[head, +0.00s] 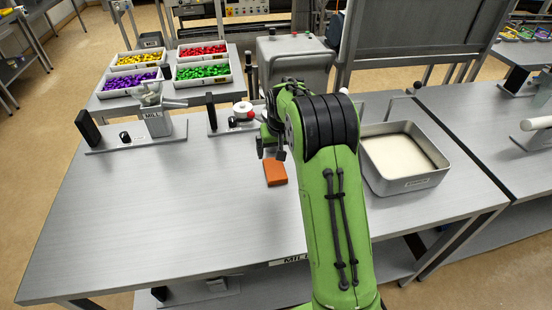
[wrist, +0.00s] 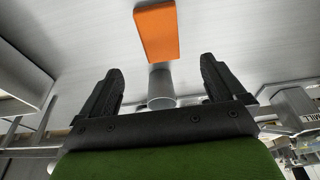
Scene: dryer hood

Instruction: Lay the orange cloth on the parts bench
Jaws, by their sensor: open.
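The orange cloth (head: 276,173) is a small folded block lying flat on the grey metal bench (head: 170,220), near its middle. It also shows in the wrist view (wrist: 157,32), beyond my fingertips at the top of the picture. My gripper (wrist: 161,68) is open, its two black fingers wide apart with no cloth between them. In the head view my gripper (head: 270,148) is just behind the cloth, partly hidden by my green arm. The cloth is apart from the fingers in the wrist view.
A metal tray with pale contents (head: 408,184) stands right of my arm. A mill fixture (head: 153,122) and a small fixture with a red-tipped handle (head: 242,112) stand at the back. Bins of coloured parts (head: 203,72) sit on a bench behind. The bench's front left is clear.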

